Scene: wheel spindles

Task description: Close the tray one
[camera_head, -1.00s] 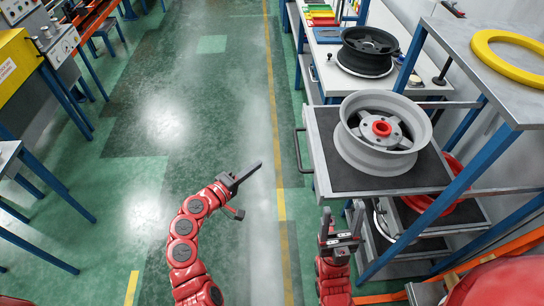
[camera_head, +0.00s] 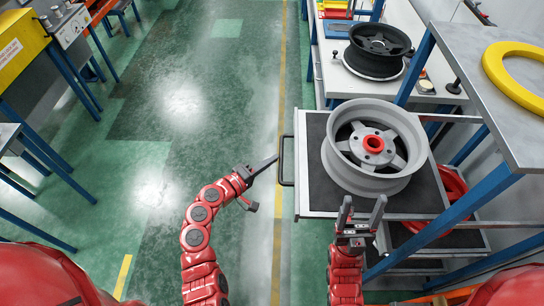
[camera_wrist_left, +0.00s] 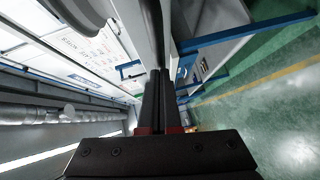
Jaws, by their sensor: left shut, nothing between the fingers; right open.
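The top tray (camera_head: 315,190) is pulled out of the rack in the head view. A grey wheel rim (camera_head: 390,183) with a red hub ring lies on its dark mat. The tray's black handle (camera_head: 283,160) is on its left edge. My left gripper (camera_head: 270,163) is shut and empty, with its tip close to the handle; whether they touch I cannot tell. In the left wrist view the shut fingers (camera_wrist_left: 155,100) point forward, with part of a wheel rim near the top. My right gripper (camera_head: 362,214) is open and empty at the tray's front edge, below the rim.
Lower trays, one with a red wheel (camera_head: 452,186), sit under the top tray. A black wheel (camera_head: 378,46) lies on the white bench behind. A yellow ring (camera_head: 518,72) lies on the grey table at right. The green floor left of the tray is clear.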

